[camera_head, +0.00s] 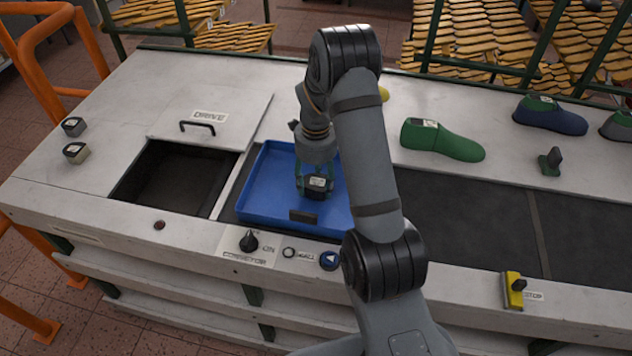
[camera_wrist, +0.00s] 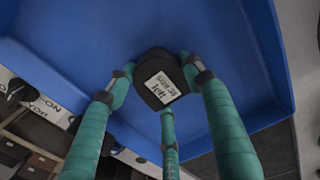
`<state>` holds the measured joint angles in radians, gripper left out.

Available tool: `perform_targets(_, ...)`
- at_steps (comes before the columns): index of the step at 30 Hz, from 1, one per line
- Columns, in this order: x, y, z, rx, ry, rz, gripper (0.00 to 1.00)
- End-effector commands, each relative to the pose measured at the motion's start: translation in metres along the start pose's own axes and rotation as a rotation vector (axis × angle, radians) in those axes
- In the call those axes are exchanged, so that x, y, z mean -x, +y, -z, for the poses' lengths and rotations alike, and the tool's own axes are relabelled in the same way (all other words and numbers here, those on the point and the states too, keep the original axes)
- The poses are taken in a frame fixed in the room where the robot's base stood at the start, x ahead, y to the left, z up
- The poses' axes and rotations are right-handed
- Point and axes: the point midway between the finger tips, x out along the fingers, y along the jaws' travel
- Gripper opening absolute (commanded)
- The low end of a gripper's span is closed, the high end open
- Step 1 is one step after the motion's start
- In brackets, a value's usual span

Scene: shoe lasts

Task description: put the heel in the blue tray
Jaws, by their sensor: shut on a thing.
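The heel (camera_head: 317,188) is a small dark block with a white label on top. My gripper (camera_head: 316,182) is shut on it, over the blue tray (camera_head: 262,197). In the wrist view, the fingers of my gripper (camera_wrist: 158,88) close around the heel (camera_wrist: 161,78), whose label reads "left" with smaller text. The blue tray (camera_wrist: 235,45) fills the background behind it. I cannot tell whether the heel touches the tray floor. My arm hides the tray's right part in the head view.
An open dark bin (camera_head: 175,180) lies left of the tray, its drive lid (camera_head: 215,110) behind. The conveyor belt (camera_head: 470,212) runs right. A green last (camera_head: 441,141) and a blue last (camera_head: 550,116) stand behind it. A conveyor knob (camera_head: 249,241) sits in front of the tray.

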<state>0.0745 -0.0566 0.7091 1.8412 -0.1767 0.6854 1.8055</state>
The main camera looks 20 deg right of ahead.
Motion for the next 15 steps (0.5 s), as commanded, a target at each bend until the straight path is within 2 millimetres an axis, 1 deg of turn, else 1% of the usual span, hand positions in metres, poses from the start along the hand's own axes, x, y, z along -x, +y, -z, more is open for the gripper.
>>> perform_targets(5,-0.005,-0.0002,0.0,0.0,0.0,0.0,0.22)
perform_targets(6,-0.0032,-0.0001,0.0001,0.0,0.0,0.0,0.53)
perform_targets(15,-0.0029,0.0,0.0002,0.0,0.0,0.0,0.7)
